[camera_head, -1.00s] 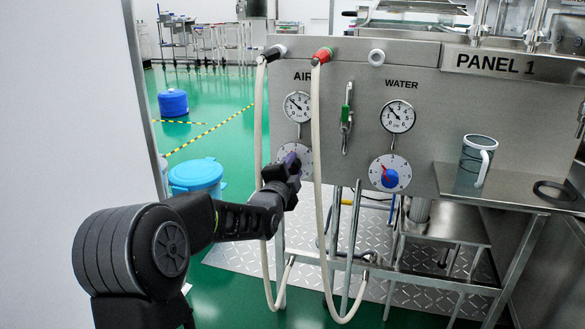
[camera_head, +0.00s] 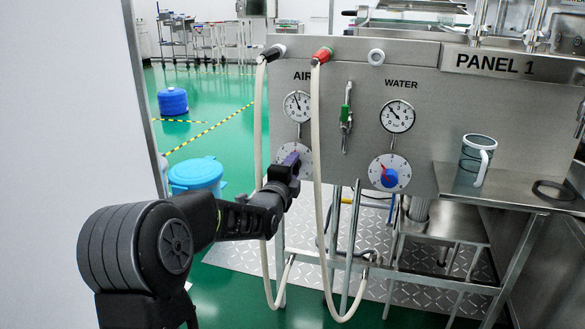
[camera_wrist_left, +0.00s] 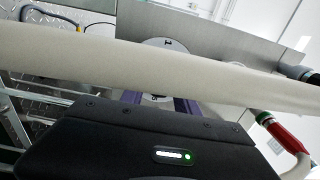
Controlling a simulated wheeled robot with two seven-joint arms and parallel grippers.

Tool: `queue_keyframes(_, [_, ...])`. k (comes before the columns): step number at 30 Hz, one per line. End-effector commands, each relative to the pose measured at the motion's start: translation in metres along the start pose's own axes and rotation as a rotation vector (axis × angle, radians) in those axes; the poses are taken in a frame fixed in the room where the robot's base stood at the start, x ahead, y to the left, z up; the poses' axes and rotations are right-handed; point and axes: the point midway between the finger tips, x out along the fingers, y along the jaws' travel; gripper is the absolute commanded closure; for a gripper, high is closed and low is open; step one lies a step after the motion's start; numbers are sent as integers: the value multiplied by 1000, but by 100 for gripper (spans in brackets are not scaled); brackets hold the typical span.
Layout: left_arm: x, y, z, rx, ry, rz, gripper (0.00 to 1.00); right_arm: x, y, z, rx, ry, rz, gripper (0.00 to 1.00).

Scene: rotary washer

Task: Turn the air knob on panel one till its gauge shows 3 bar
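Panel one (camera_head: 455,110) carries the AIR gauge (camera_head: 297,106), whose needle points nearly straight up, slightly left of the top. The figures are too small to read surely. Below it is the white air dial (camera_head: 281,152); its knob is hidden by my left gripper (camera_head: 294,160). In the left wrist view the purple fingers of that gripper (camera_wrist_left: 158,101) stand apart in front of the dial (camera_wrist_left: 158,44), with a pale hose (camera_wrist_left: 90,62) crossing the view. The fingers appear closed around the knob, though the contact is hidden. My right gripper is not in view.
Two pale hoses (camera_head: 317,190) hang from the panel top, one on each side of my gripper. To the right are the WATER gauge (camera_head: 397,115) and its blue knob (camera_head: 390,178).

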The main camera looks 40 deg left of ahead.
Motion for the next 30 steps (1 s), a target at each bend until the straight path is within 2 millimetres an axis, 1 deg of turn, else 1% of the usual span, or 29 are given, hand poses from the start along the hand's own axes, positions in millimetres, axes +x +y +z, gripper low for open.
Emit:
queue_keyframes(1, [0, -1, -1, 0, 1, -1, 60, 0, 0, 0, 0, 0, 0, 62])
queue_keyframes(8, [0, 0, 0, -1, 1, -1, 41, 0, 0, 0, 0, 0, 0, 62])
queue_keyframes(15, [0, 0, 0, -1, 0, 0, 41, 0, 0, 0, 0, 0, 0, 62])
queue_keyframes(18, [-4, -1, 0, -2, 0, -1, 41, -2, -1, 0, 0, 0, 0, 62])
queue_keyframes(20, [-9, -2, 0, -2, 0, -1, 41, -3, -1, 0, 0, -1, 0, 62])
queue_keyframes(23, [-22, -3, 0, -2, 0, 0, 41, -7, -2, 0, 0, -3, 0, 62])
queue_keyframes(30, [-62, -2, 0, -2, 0, 0, 41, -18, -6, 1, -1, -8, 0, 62])
